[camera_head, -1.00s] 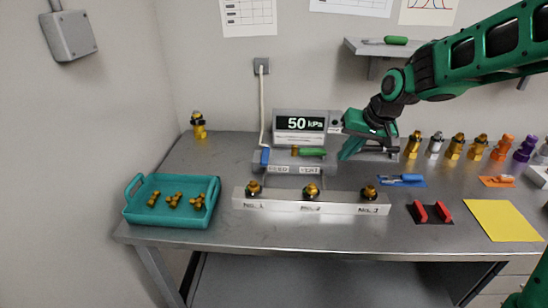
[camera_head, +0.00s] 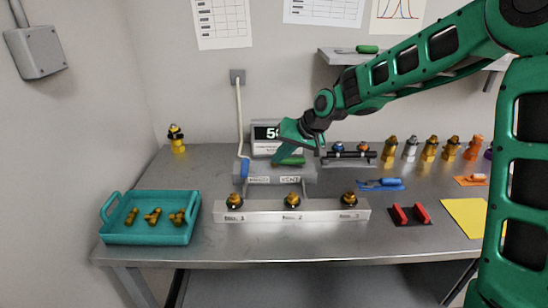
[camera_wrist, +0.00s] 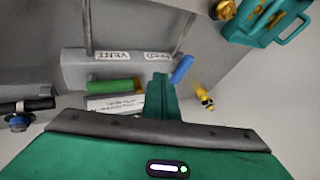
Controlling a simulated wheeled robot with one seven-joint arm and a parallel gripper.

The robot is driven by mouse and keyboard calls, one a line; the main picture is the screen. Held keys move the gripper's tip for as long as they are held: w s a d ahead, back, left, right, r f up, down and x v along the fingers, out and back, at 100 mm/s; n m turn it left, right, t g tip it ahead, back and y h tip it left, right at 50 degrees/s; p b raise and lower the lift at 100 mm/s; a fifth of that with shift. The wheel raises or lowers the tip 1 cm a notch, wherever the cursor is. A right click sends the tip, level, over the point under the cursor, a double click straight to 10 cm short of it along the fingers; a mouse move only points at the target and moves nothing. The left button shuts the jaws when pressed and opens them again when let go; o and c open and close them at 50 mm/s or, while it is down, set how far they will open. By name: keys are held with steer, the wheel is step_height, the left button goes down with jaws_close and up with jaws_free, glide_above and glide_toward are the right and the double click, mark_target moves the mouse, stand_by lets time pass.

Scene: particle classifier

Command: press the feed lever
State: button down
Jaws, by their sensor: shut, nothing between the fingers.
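The feed lever is a blue handle (camera_head: 244,167) at the left end of a grey valve block (camera_head: 268,180). It also shows in the wrist view (camera_wrist: 181,70), beside the FEED label. The green vent lever (camera_wrist: 110,86) lies at the block's other end. In the head view, my gripper (camera_head: 278,160) hangs over the block and covers part of the pressure display (camera_head: 264,134).
A low white rail (camera_head: 325,213) with several brass fittings stands in front of the block. A teal tray (camera_head: 150,236) with brass parts is at left. Black-handled valves (camera_head: 350,154) lie right of my gripper. The wall is close behind.

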mark_target(245, 170)
steer(key=w+a+f, duration=0.3)
steer(key=a+f, duration=0.2)
steer(key=a, duration=0.2)
steer(key=shift+a+f, duration=0.15)
steer(key=shift+f, duration=0.25)
